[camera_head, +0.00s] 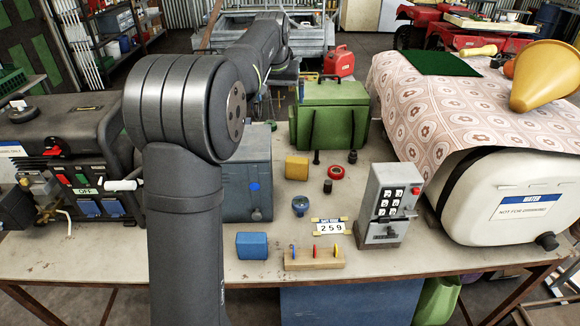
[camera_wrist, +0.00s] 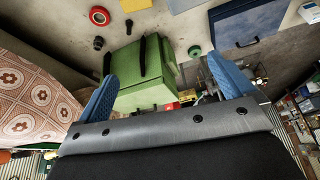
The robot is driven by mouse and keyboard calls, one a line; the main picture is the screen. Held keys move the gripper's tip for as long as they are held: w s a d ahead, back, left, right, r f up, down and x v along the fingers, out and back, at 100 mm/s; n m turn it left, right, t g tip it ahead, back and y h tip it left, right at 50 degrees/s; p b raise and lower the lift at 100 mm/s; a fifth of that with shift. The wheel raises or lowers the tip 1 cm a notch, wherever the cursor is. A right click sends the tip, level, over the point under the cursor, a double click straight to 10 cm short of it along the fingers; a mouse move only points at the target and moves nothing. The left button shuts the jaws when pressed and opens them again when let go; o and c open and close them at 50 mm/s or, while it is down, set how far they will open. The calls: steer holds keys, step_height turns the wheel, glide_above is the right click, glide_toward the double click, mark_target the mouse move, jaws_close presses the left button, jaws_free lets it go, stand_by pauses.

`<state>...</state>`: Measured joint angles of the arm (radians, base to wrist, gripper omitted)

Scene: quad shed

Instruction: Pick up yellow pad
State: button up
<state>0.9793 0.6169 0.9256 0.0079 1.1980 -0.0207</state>
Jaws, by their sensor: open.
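The yellow pad (camera_head: 296,167) is a small block standing on the workbench, in front of the green box and beside the blue-grey box. In the wrist view a yellow patch of the pad (camera_wrist: 136,5) shows at the top edge, mostly cut off. My gripper (camera_wrist: 164,88) is open, its two blue fingers wide apart with nothing held between them. It is well away from the pad, on the far side of the green box. In the head view my arm reaches to the back, and I cannot make out the fingers clearly.
A green box (camera_head: 330,115) stands behind the pad, a blue-grey box (camera_head: 247,170) to its left. Black knobs and a red ring (camera_head: 336,172) are to its right. A keypad box (camera_head: 388,205) and white water tank (camera_head: 510,200) stand further right. A blue block (camera_head: 252,246) is in front.

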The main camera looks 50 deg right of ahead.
glide_above(297, 160)
step_height(297, 160, down, 4)
steer(key=shift+m, duration=0.3)
steer(key=f, duration=1.9)
steer(key=shift+s+a+f, duration=0.25)
steer(key=shift+a+f, duration=0.15)
steer(key=x, duration=0.4)
steer(key=shift+s+a+f, duration=0.1)
steer(key=shift+a+f, duration=0.05)
steer(key=shift+f, duration=0.1)
steer(key=c, duration=1)
